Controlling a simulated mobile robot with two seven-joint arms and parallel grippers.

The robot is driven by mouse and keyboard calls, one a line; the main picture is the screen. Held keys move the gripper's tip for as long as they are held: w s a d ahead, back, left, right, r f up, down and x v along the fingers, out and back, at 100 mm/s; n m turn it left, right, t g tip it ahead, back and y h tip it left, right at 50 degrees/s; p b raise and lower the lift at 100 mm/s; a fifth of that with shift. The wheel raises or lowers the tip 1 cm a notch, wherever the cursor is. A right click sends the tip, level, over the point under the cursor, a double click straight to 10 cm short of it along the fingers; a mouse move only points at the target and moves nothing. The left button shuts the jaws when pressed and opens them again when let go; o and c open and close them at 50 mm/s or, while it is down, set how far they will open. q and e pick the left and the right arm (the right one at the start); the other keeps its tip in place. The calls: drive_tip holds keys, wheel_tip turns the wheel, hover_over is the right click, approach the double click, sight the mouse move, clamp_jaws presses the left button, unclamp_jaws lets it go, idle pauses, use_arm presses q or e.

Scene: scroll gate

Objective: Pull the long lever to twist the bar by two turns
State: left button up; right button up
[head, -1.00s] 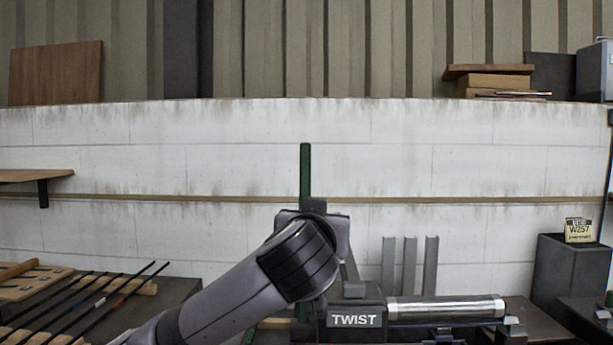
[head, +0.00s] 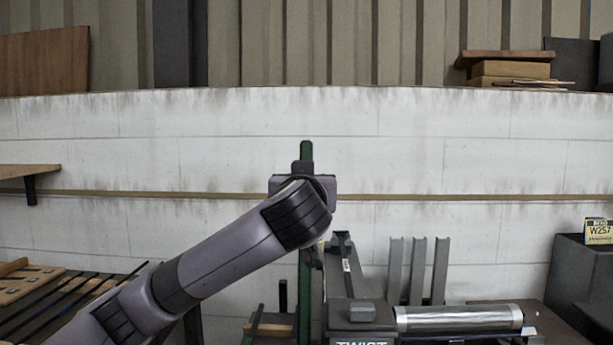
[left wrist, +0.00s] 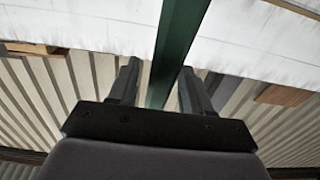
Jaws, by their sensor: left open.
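A long green upright lever (head: 305,280) stands near the middle of the head view, with its top end above my left wrist. My left gripper (head: 303,168) is at its upper part, mostly hidden behind my own wrist. In the left wrist view my left gripper (left wrist: 158,80) is open, with the green lever (left wrist: 172,50) running between its two fingers. I cannot tell whether a finger touches it. A shiny metal bar (head: 460,319) lies level in the dark twist machine (head: 362,312), right of the lever. My right gripper is not in view.
A shorter grey lever (head: 343,262) stands on the machine. Grey upright plates (head: 418,270) stand behind the bar. Thin dark rods (head: 50,295) lie on a bench at the left. A dark box (head: 583,270) with a W257 sign (head: 598,231) is at the right.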

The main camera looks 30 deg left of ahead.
use_arm(q)
drive_tip(key=shift+x, duration=0.9)
clamp_jaws()
drive_tip(key=shift+d, duration=0.1)
